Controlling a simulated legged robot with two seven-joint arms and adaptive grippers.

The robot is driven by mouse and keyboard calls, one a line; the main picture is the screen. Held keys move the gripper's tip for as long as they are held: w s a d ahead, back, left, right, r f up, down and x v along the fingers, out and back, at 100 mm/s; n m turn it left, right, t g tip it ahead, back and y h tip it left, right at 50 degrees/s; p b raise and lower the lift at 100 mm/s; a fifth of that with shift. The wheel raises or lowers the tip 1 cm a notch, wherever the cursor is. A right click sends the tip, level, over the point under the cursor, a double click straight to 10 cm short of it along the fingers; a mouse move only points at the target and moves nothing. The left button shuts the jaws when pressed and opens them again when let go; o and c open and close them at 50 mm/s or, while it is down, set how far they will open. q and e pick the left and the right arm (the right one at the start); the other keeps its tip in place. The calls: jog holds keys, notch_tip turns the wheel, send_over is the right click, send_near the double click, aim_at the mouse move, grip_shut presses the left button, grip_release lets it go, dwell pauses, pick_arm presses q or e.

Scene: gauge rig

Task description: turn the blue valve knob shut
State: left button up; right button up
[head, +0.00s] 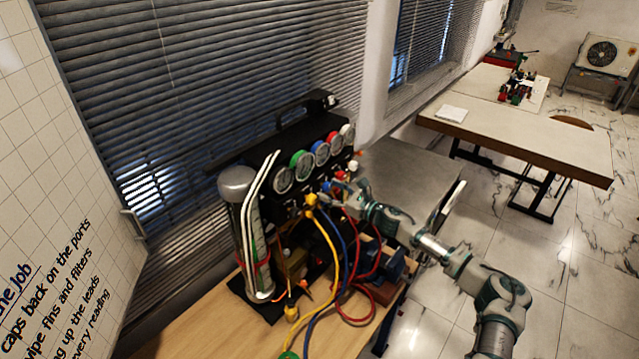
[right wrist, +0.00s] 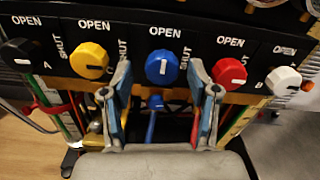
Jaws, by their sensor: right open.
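The blue valve knob (right wrist: 163,67) sits on the black panel in the right wrist view, under an OPEN label. Its white mark stands roughly upright, toward OPEN, and a SHUT label is to its right. My right gripper (right wrist: 159,76) is open, with one finger on each side of the blue knob in the picture; I see no clear contact. In the head view the right gripper (head: 326,192) is at the front of the gauge rig, below the dials. My left gripper is not in view.
A yellow knob (right wrist: 89,61) is left of the blue one and a red knob (right wrist: 229,71) right of it, close to the fingers. A white knob (right wrist: 283,80) is farther right. Yellow, blue and red hoses hang below the rig. A grey cylinder (head: 237,182) stands at its left.

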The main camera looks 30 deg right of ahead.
jog(key=shift+w+d+f, duration=0.1)
jog(key=shift+w, duration=0.3)
jog(key=shift+s+d, duration=0.1)
jog(key=shift+d, duration=0.15)
jog(key=shift+s+a, duration=0.1)
jog(key=c, duration=0.5)
jog(key=shift+a, duration=0.2)
grip_shut()
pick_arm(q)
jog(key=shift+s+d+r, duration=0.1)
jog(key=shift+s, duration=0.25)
pick_arm(e)
jog(key=shift+r, duration=0.2)
